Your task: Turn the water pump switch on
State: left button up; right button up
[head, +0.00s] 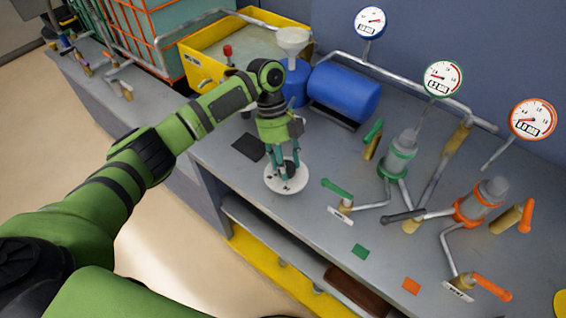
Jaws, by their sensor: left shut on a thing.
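A white round dial (286,187) with small dark marks sits on the grey bench near its front edge. It looks like the switch, but its label is too small to read. My left gripper (287,173) points down over its middle, with its fingers shut there. The fingers hide the dial's centre, so I cannot tell which way the switch is turned. A blue cylindrical tank (343,94) lies behind and to the right of the gripper. My right gripper is not in view.
A white funnel (292,39) stands behind my left arm, beside a yellow tub (205,68). Pipes, a green-handled valve (337,188), an orange-handled valve (491,288) and several gauges fill the right side. A black square (248,147) marks the bench left of the dial.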

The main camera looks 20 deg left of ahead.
pick_arm(q)
jog(key=shift+w+d+r, duration=0.1)
jog(key=shift+d+r, duration=0.15)
jog(key=shift+d, duration=0.1)
jog(key=o, duration=1.1)
jog(key=shift+d, duration=0.1)
jog(key=shift+f, duration=0.1)
jog(key=shift+a+r, duration=0.35)
jog(key=v, duration=1.1)
jog(key=shift+d+r, duration=0.2)
jog(key=shift+d, duration=0.1)
